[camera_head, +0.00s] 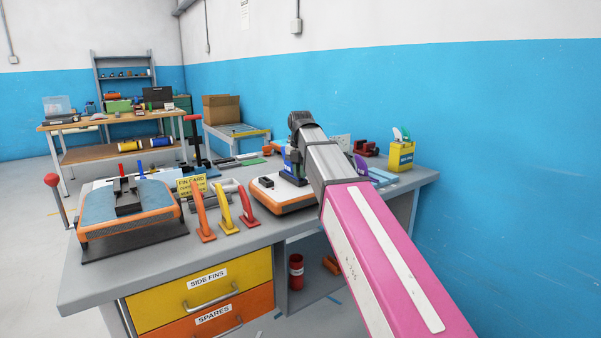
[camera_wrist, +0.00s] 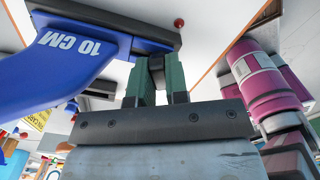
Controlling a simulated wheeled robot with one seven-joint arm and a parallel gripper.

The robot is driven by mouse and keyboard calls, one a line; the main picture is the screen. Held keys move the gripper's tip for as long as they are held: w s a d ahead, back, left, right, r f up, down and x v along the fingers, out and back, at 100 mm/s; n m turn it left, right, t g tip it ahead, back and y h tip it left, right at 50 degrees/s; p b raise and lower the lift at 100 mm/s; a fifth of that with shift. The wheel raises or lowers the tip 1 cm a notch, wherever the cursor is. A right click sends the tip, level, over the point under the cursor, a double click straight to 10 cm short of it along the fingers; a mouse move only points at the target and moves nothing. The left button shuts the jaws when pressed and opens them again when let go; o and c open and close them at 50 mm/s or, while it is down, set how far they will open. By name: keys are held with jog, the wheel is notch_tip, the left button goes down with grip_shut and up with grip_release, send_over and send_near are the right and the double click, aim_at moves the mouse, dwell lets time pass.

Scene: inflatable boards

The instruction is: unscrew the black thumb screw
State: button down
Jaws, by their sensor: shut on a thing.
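My gripper (camera_wrist: 156,60) has two green-lined fingers closed on a small black part, the black thumb screw (camera_wrist: 156,70), mostly hidden between them. A blue fin (camera_wrist: 85,62) marked "10 CM" lies just left of the fingers in the wrist view, against a dark base strip (camera_wrist: 110,30) on a pale board surface. In the head view the blue fin (camera_head: 290,168) stands on a white board piece with an orange edge (camera_head: 283,204). My arm hides the fingertips and the screw there.
Orange, yellow and red fins (camera_head: 224,207) stand left of the board piece. A second board with a blue top (camera_head: 101,206) rests farther left on the bench (camera_head: 90,285). A yellow box (camera_head: 401,157) is at the right back. The bench front edge is clear.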

jog(key=shift+n, duration=0.5)
jog(key=shift+n, duration=1.7)
jog(key=c, duration=1.1)
grip_release()
jog(key=shift+f, duration=0.1)
jog(key=shift+o, duration=0.2)
jog(key=shift+r, duration=0.2)
jog(key=shift+r, duration=2.4)
